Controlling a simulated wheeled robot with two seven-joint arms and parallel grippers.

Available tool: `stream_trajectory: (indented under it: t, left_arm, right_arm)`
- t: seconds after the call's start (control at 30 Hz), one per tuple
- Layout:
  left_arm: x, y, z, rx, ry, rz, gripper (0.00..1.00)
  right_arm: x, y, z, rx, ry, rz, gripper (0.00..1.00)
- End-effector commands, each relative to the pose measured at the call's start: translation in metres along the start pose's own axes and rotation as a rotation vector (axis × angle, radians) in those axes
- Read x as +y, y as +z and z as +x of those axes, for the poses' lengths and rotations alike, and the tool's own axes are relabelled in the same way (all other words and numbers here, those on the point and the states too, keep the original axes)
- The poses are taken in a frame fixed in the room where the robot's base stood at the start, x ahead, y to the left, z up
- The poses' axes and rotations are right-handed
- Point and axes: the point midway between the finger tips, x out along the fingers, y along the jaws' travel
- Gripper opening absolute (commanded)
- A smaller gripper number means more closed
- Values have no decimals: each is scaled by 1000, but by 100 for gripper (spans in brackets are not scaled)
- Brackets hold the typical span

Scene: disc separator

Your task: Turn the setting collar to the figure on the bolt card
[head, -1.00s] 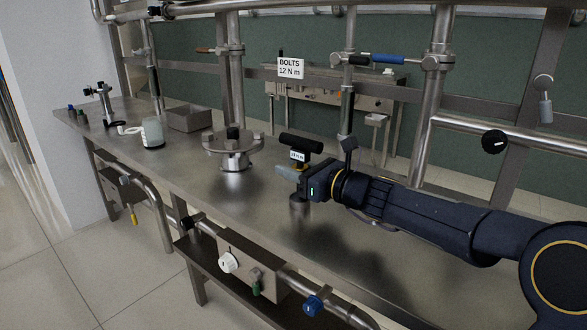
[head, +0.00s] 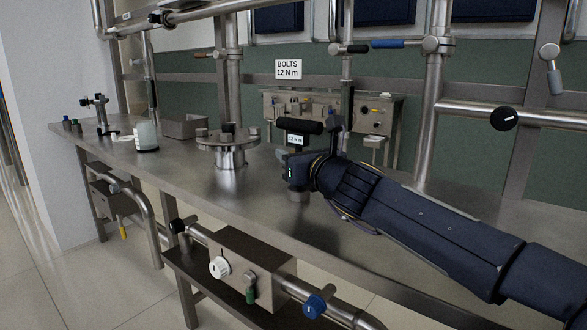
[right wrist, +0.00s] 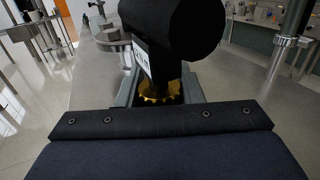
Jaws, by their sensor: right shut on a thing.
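The bolt card (head: 288,68) hangs on the rail behind the bench and reads "BOLTS 12 N m". An upright tool with a black cross handle (head: 298,125) stands on the bench. Its small white label (head: 295,139) seems to read "12 N m", but the print is tiny. My right gripper (head: 290,168) is at the tool, below the handle. In the right wrist view, the brass toothed setting collar (right wrist: 160,92) sits between its fingers, under the black handle (right wrist: 172,28). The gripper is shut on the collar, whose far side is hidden. My left gripper is out of view.
A flanged steel fitting with bolts (head: 228,150) stands left of the tool. A steel bin (head: 184,127) and a white jar (head: 146,136) are farther left. Pipes with valve knobs (head: 219,267) run along the bench front. Uprights and rails stand behind.

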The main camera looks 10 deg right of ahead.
Motion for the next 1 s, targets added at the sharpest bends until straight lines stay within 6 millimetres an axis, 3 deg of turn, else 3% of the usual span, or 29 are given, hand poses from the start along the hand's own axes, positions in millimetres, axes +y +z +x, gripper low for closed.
stream_trajectory:
  t: [0.23,0.27,0.4,0.73,1.0]
  left_arm:
    - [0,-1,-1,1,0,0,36]
    - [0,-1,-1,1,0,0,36]
    - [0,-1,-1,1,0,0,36]
    - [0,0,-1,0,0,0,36]
    - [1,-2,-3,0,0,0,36]
  right_arm:
    - [0,0,0,2,0,2,11]
    - [0,0,0,2,0,2,36]
    - [0,0,0,2,1,2,55]
    - [0,0,-3,1,1,1,55]
    - [-1,2,-44,0,-1,1,55]
